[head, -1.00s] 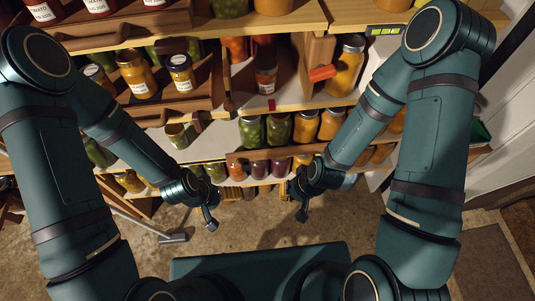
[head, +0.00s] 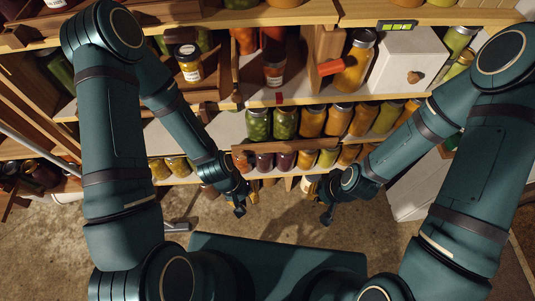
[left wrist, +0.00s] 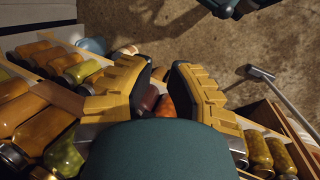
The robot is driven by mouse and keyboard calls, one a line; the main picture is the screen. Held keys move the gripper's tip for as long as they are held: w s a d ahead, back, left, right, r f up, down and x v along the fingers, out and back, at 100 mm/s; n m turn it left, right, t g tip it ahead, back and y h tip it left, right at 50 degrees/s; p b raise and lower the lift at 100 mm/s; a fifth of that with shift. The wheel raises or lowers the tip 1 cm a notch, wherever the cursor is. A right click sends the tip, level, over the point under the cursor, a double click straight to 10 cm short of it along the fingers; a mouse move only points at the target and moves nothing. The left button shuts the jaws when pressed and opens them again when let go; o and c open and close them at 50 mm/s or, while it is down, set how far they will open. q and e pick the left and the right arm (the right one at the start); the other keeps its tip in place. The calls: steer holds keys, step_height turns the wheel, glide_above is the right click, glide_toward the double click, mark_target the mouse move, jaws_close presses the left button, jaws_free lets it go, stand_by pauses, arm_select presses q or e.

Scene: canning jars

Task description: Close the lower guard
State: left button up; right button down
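A dark wooden bar (head: 300,143) runs along the front of the lower shelves, just below a row of green and orange jars; I take it as the lower guard. Whether it is open or closed is hard to tell. My left gripper (head: 241,203) is below and in front of the bar's left end, apart from it. In the left wrist view its yellow fingers (left wrist: 164,82) are spread, with jars beyond and nothing between them. My right gripper (head: 322,208) hangs below the bar's middle, apart from it; its fingers are too small to judge.
Green jars (head: 258,123) and orange jars (head: 312,120) stand above the bar, with dark jars (head: 285,160) below it. A broom-like tool (left wrist: 261,75) lies on the open floor.

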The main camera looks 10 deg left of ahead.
mark_target(255, 152)
arm_select(q)
steer(key=s+f+n+g, duration=0.1)
steer(key=s, duration=0.1)
steer(key=s+d+f+n+g+h, duration=0.1)
steer(key=s+n, duration=0.1)
steer(key=s+d+f+n+g+h, duration=0.1)
steer(key=s+n, duration=0.1)
steer(key=shift+d+g, duration=0.2)
steer(key=shift+g, duration=0.2)
jaws_close()
steer(key=d+r+n+h, duration=0.1)
steer(key=d+n+h, duration=0.7)
steer(key=n, duration=0.3)
steer(key=w+n+t+h+p, duration=0.1)
steer(key=w+n+t+h, duration=0.1)
steer(key=w+n+t, duration=1)
steer(key=w+a+f+n+t+y, duration=0.4)
steer(key=a+f+n+t+y, duration=0.55)
steer(key=n+y, duration=0.65)
steer(key=w, duration=0.3)
steer(key=w+a+n+h+b, duration=0.1)
steer(key=w, duration=0.1)
steer(key=w+a+n, duration=0.1)
steer(key=w, duration=0.2)
steer(key=shift+w+a+r+h, duration=0.15)
steer(key=shift+w+a+h, duration=0.15)
steer(key=shift+h, duration=0.1)
steer(key=shift+a+r, duration=0.1)
steer(key=shift+a, duration=0.15)
